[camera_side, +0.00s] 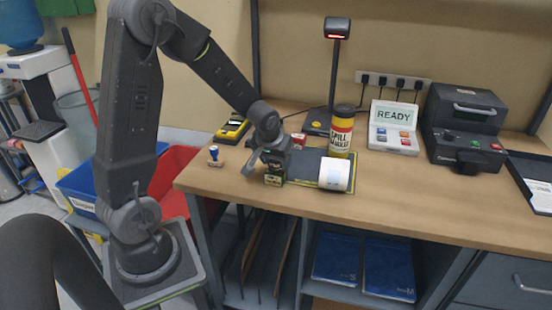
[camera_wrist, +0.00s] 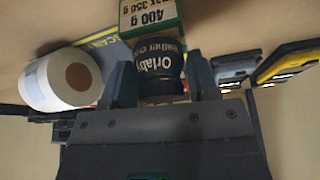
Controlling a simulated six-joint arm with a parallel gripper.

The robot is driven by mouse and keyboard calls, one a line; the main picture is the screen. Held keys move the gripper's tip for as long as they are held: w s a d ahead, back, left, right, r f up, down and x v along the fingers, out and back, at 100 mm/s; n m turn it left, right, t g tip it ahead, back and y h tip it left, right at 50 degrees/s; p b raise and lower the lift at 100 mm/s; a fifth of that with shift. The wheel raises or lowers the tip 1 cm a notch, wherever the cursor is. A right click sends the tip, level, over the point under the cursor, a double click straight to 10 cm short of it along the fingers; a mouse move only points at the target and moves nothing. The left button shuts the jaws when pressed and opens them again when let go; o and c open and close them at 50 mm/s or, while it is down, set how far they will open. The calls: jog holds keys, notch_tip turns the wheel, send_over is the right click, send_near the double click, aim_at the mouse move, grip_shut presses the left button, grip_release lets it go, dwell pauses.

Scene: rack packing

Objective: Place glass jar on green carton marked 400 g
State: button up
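The glass jar (camera_wrist: 160,66), with a dark label and white lettering, is between the two fingers of my gripper (camera_wrist: 162,84) in the wrist view. The fingers meet it on both sides. The green carton (camera_wrist: 150,14) marked 400 g shows just beyond the jar, partly covered by it. In the side view the carton (camera_side: 274,178) stands near the front edge of the bench, directly below my gripper (camera_side: 270,163). The jar is mostly hidden by the gripper there. I cannot tell whether the jar touches the carton.
A white roll (camera_side: 335,174) lies right of the carton, on the dark mat (camera_side: 307,161). A yellow-and-red canister (camera_side: 341,134) stands behind it. A stamp (camera_side: 215,156) and a yellow-black device (camera_side: 233,129) are at left. The READY device (camera_side: 394,127) is at right.

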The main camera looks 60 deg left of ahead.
jog(key=o, duration=0.3)
jog(key=v, duration=1.2)
jog(key=s+d+r+m+h, duration=0.1)
jog(key=s+d+r+m, duration=0.1)
jog(key=s+d, duration=0.2)
jog(key=s+d+r+m+t, duration=0.1)
jog(key=s+d+m, duration=0.1)
jog(key=s+d, duration=0.2)
jog(key=s+d+r+m+t+h, duration=0.1)
jog(key=s+d+r+m, duration=0.1)
jog(key=s+d, duration=0.3)
jog(key=shift+d+r+m+h, duration=0.15)
jog(key=shift+d+m, duration=0.15)
jog(key=shift+d, duration=0.3)
jog(key=shift+d+r+m+h, duration=0.15)
jog(key=shift+d+m, duration=0.15)
jog(key=shift+d, duration=0.25)
